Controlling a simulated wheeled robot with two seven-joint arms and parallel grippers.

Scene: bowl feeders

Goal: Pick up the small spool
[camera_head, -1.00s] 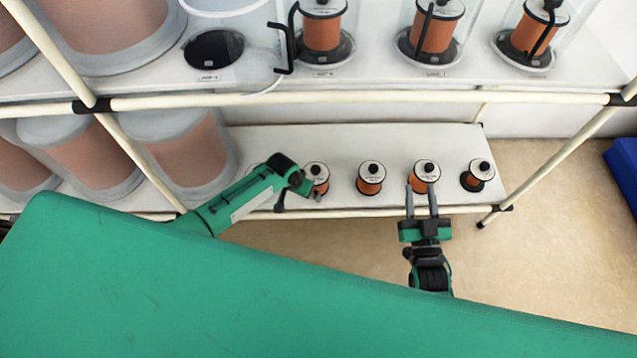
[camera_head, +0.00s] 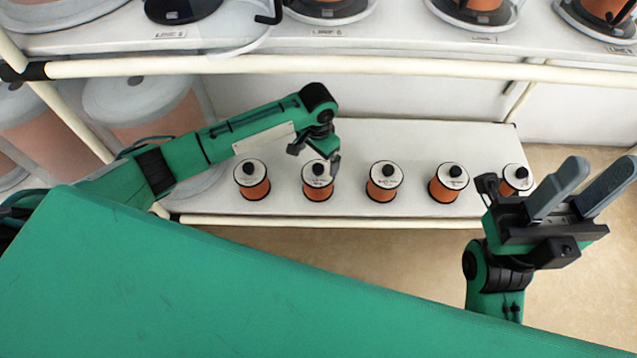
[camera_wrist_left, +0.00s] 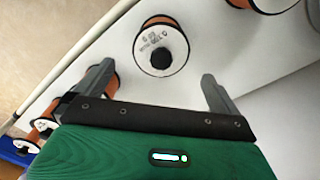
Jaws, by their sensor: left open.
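Several small spools with orange windings, white top discs and black knobs stand upright in a row on the lower white shelf. My left gripper (camera_head: 314,158) is open and empty, over the second small spool (camera_head: 318,184) from the left. Its fingers partly cover that spool's top. In the left wrist view a spool's white top (camera_wrist_left: 160,47) lies ahead of the open fingers (camera_wrist_left: 155,82), roughly centred between them and apart from both. My right gripper (camera_head: 575,190) is at the right with its two fingers apart and empty. It partly hides the rightmost spool (camera_head: 516,180).
The lower shelf (camera_head: 400,140) has bare room behind the spools. A cream rail (camera_head: 300,66) of the upper shelf crosses above. Neighbouring spools stand to the left (camera_head: 252,182) and right (camera_head: 384,184). Large spools (camera_head: 150,105) stand at the left.

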